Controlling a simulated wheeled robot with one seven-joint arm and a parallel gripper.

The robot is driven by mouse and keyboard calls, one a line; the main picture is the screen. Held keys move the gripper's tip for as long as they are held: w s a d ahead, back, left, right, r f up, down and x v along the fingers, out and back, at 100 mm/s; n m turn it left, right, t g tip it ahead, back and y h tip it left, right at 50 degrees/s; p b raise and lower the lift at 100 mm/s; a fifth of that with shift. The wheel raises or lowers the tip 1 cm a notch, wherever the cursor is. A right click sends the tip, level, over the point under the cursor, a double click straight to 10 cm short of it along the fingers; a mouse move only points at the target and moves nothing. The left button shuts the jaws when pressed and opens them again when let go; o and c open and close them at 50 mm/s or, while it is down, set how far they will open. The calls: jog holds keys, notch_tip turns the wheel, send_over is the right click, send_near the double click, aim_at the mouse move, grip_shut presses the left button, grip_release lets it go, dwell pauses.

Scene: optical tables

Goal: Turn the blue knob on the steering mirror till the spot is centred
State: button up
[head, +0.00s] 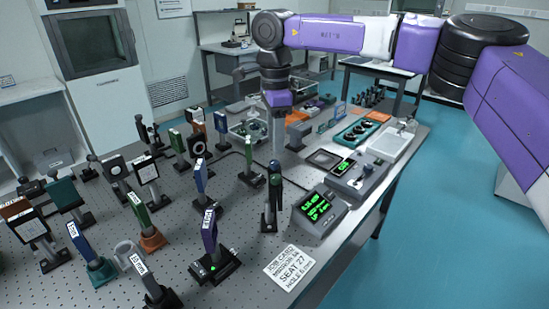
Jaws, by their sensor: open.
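My gripper (276,158) points straight down over the optical table from the purple and white arm. It is open, and its fingertips are small and hard to make out. Just below it stands a slim dark mount (272,205) with green parts near its top, seen nearly edge-on. The gripper's tip is close to the top of this mount; I cannot tell whether they touch. I cannot make out a blue knob, and I cannot tell for certain which mount is the steering mirror. A blue plate mount (209,230) with a white label stands to the front left. No centred spot can be made out.
Many post-mounted optics crowd the perforated table (190,285) on the left. A readout box (320,209) with green text and a grey control box (358,182) stand to the right. A printed job card (289,262) lies in front. A teal tray (355,133) lies behind.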

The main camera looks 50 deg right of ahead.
aim_at(275, 162)
jog(key=shift+a+f+p, duration=0.1)
jog(key=shift+f+p, duration=0.2)
jog(key=shift+f, duration=2.9)
grip_shut()
